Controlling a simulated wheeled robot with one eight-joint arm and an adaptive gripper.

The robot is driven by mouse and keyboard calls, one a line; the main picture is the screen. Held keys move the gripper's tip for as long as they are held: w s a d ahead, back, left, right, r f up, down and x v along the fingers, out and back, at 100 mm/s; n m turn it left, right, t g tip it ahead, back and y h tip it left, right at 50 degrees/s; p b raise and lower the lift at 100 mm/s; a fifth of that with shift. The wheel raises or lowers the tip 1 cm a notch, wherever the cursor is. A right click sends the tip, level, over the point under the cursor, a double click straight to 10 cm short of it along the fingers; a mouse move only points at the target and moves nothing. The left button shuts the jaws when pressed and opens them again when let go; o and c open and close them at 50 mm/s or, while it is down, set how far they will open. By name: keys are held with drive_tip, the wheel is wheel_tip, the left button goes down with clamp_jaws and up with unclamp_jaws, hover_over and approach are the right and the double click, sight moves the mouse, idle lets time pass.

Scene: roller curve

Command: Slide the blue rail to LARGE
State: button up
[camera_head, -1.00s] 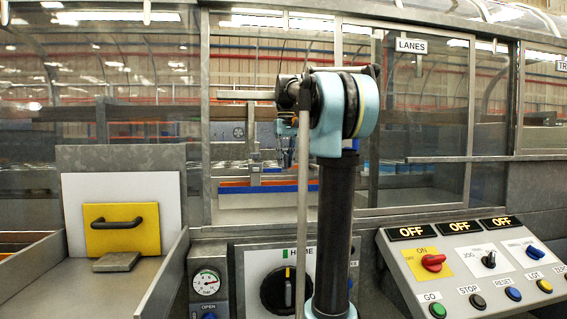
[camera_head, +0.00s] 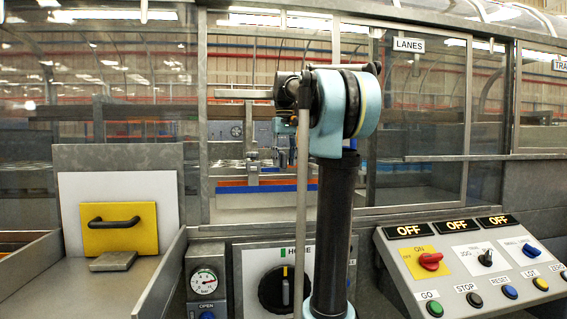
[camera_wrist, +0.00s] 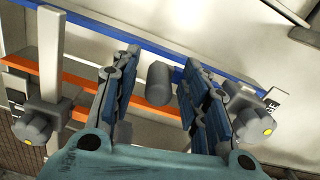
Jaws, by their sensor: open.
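In the wrist view a blue rail (camera_wrist: 95,27) runs from upper left down to the right behind my fingers. My gripper (camera_wrist: 153,85) is open, its two dark padded fingers spread apart. A grey rounded knob (camera_wrist: 159,83) shows between the fingers; I cannot tell whether either finger touches it. A label (camera_wrist: 271,106), partly hidden and ending in "GE", stands to the right. My gripper (camera_head: 283,150) is small there, partly hidden by my arm.
In the wrist view an orange rail (camera_wrist: 80,80) lies below the blue one. Grey clamps with yellow-centred knobs stand left (camera_wrist: 38,125) and right (camera_wrist: 250,122) of my fingers. In the head view window framing (camera_head: 206,120) surrounds the opening; a control panel (camera_head: 475,265) is at lower right.

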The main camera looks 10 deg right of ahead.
wheel_tip(320, 180, up, 12)
drive_tip(key=shift+f, duration=0.1)
idle(0.5)
idle(0.4)
